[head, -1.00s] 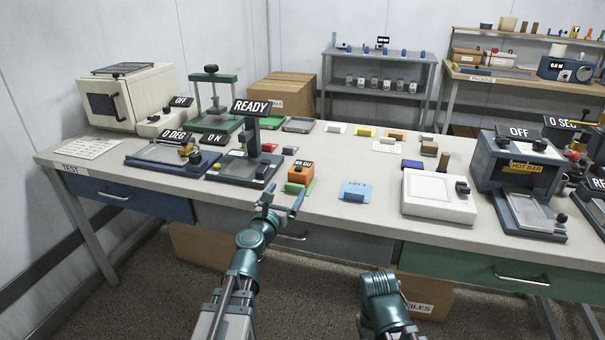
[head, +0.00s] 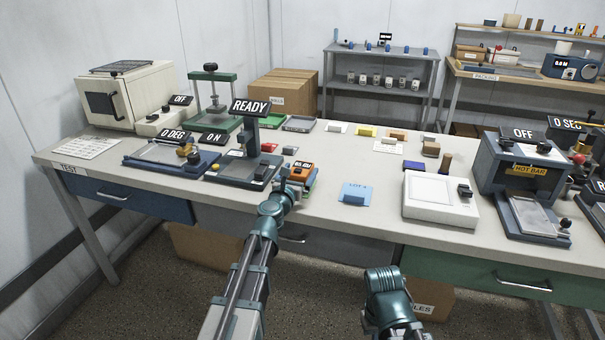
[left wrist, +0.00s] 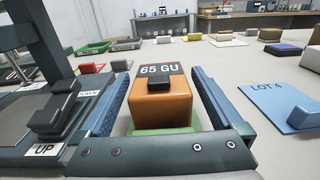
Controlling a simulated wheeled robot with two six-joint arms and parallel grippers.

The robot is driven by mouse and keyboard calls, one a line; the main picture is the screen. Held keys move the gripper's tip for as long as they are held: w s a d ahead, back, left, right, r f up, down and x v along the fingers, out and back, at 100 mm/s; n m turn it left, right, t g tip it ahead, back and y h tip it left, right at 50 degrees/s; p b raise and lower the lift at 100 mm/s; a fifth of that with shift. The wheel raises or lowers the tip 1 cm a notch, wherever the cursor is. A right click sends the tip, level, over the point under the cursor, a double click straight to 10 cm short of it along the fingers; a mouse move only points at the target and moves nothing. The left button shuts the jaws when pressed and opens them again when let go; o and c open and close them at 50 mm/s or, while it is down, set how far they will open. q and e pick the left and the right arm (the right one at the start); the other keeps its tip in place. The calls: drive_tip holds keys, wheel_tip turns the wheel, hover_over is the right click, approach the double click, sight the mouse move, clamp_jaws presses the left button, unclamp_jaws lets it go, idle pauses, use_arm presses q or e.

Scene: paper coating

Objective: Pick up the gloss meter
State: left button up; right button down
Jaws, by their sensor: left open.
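The gloss meter is an orange block (left wrist: 162,108) with a dark knob on top and a "65 GU" display; it sits on a green base on the table. It also shows in the head view (head: 301,172), partly hidden by my gripper. My left gripper (left wrist: 160,90) is open, with one blue finger on each side of the gloss meter and visible gaps between. In the head view my left gripper (head: 297,183) is at the gloss meter, near the table's front edge. My right arm shows at the bottom of the head view, but its fingers do not show.
A dark press with a "READY" sign (head: 250,107) stands close to the left of the meter. A blue "LOT 4" card (head: 357,193) lies to the right. A white device (head: 428,212) is farther right. The table between card and meter is clear.

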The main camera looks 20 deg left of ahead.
use_arm(q)
drive_tip(key=shift+w+f, duration=0.1)
drive_tip(key=shift+w, duration=0.65)
drive_tip(key=shift+s, duration=0.1)
drive_tip(key=shift+c, duration=0.3)
clamp_jaws()
